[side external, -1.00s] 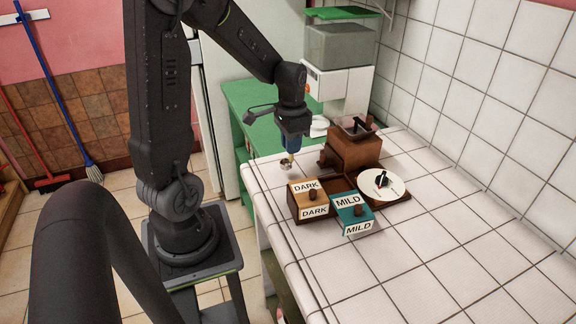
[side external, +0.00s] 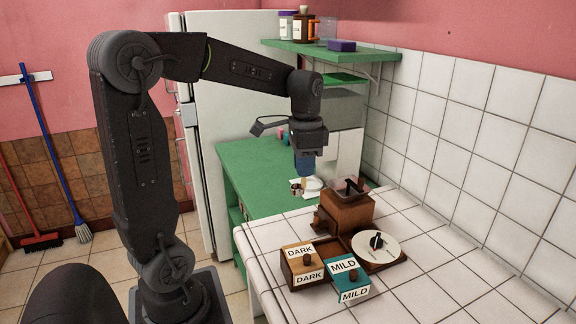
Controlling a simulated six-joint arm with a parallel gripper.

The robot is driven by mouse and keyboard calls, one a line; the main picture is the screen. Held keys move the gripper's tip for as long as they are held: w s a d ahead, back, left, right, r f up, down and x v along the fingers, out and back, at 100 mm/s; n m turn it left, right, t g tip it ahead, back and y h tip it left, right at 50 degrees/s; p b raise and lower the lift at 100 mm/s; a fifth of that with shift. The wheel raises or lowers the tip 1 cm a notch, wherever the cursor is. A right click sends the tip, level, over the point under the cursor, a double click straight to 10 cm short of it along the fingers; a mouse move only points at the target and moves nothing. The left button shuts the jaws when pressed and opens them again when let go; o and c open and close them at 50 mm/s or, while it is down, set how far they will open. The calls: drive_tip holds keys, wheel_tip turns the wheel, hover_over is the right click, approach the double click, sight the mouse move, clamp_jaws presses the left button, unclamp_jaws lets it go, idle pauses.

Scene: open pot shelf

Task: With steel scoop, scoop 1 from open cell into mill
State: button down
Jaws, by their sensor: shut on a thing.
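My gripper (side external: 304,172) points down, shut on the steel scoop (side external: 296,188), a small cup with a brass-coloured handle. It holds the scoop in the air to the left of and behind the mill; whether the cup holds anything is too small to tell. The mill (side external: 346,213) is a brown wooden box with a clear hopper and dark crank on top, standing on the tiled counter. In front of it is a wooden caddy (side external: 289,272) with lids marked DARK (side external: 298,258) and MILD (side external: 345,272). An uncovered dark cell (side external: 327,247) lies behind these lids; its contents are hidden.
A white round plate or lid with a black piece (side external: 391,249) sits at the caddy's right. A white dish (side external: 314,185) is behind the scoop. A green shelf (side external: 335,52) with jars hangs above. The tiled counter (side external: 440,260) is clear at right.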

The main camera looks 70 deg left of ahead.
drive_tip(key=w+d+m, duration=0.4)
drive_tip(key=d+m, duration=0.2)
drive_tip(key=d, duration=0.5)
drive_tip(key=shift+s+a+f, duration=0.1)
drive_tip(key=shift+a+f, duration=0.05)
drive_tip(key=shift+f, duration=1.45)
drive_tip(key=shift+w+a+f, duration=0.1)
drive_tip(key=shift+a+f, duration=0.05)
drive_tip(key=shift+f, duration=1.45)
drive_tip(key=shift+s+a+f, duration=0.1)
drive_tip(key=shift+a+f, duration=0.05)
drive_tip(key=shift+f, duration=1.45)
drive_tip(key=shift+f, duration=0.35)
drive_tip(key=shift+f, duration=0.65)
drive_tip(key=shift+r, duration=2.8)
drive_tip(key=shift+r, duration=0.1)
